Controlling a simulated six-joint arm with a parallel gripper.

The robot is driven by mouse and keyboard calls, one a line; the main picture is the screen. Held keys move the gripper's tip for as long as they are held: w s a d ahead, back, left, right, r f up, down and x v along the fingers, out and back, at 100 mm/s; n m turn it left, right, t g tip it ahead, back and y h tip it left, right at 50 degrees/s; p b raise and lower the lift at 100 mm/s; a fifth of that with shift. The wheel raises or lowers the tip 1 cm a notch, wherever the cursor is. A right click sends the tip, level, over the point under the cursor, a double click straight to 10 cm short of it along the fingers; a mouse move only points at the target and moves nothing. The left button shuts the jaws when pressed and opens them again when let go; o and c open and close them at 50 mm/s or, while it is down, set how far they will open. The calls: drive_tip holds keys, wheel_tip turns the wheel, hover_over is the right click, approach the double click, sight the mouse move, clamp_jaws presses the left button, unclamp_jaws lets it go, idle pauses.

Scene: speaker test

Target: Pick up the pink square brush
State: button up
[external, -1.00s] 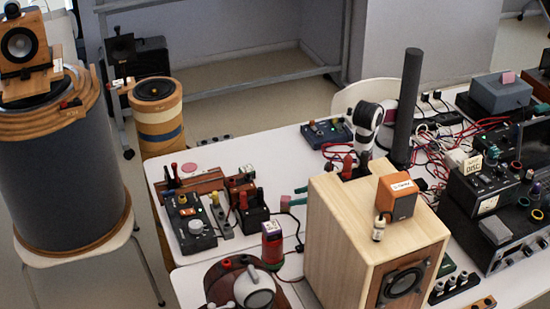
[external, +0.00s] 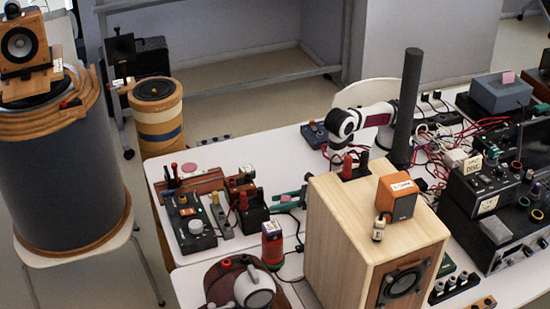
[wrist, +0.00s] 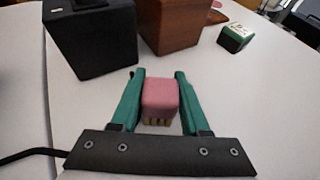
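The pink square brush (wrist: 160,94) stands on the white table between the two green fingers of my gripper (wrist: 159,74) in the wrist view. Its pale greenish bristles show at its lower edge. The fingers are spread apart, one on each side of it. Any gap to the brush is very thin, and I cannot tell whether they touch it. In the external view my green gripper (external: 290,197) is low over the table, left of the wooden speaker box, with a small bit of the pink brush (external: 286,199) showing.
A black box (wrist: 92,42) and a brown box (wrist: 169,24) stand just beyond the fingertips. A large wooden speaker (external: 335,225) stands close on the right in the external view. A red and green can (external: 272,245) is in front. A cable (wrist: 30,154) runs at the left.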

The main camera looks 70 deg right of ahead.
clamp_jaws()
